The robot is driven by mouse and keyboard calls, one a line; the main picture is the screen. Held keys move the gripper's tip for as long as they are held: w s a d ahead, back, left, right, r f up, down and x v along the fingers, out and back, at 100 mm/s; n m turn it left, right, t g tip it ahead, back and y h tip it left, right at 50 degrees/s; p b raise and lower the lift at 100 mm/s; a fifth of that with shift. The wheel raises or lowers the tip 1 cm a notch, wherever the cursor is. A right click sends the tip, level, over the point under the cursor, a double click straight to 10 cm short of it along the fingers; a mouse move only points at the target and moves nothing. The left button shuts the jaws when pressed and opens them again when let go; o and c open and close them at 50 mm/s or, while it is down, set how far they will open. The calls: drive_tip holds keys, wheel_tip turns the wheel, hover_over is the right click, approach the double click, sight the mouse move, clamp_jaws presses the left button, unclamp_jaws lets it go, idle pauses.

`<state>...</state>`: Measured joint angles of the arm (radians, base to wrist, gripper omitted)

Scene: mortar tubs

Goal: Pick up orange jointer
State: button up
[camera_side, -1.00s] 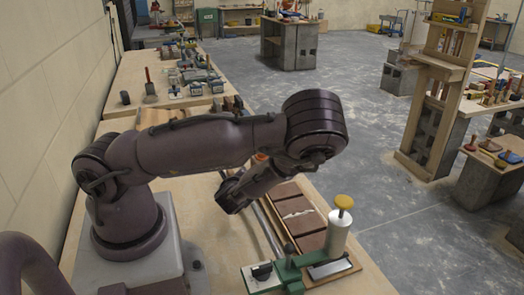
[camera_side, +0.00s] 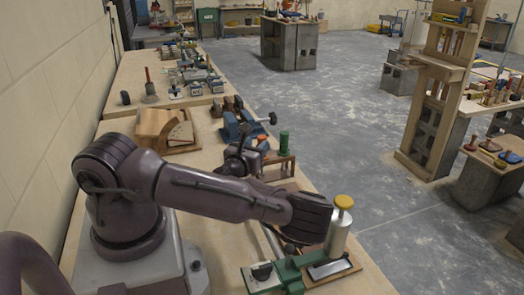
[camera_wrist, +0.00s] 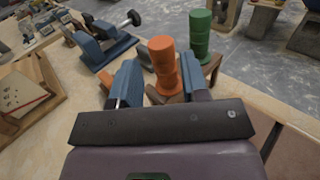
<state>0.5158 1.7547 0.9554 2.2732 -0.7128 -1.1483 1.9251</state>
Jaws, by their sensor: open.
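The orange jointer (camera_wrist: 165,65) stands upright, its ribbed orange handle showing between my two blue fingers in the wrist view. In the side view only a small part of the orange jointer (camera_side: 263,144) shows beside my wrist. My gripper (camera_wrist: 160,78) is open, with one finger on each side of the orange handle's line. I cannot tell whether the fingers touch it. In the side view my gripper (camera_side: 243,145) is near the small wooden stand.
A green-handled tool (camera_wrist: 200,35) stands close to the right of the orange one on a wooden stand (camera_side: 280,164). A blue clamp-like tool (camera_wrist: 104,42) lies behind on the left. A wooden box (camera_side: 166,132) is farther left. A yellow-topped cylinder (camera_side: 338,228) stands at the front.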

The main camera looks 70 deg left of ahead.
drive_tip(key=shift+x, duration=2.95)
drive_tip(key=shift+d+f, duration=0.1)
drive_tip(key=shift+f, duration=0.1)
drive_tip(key=c, duration=0.7)
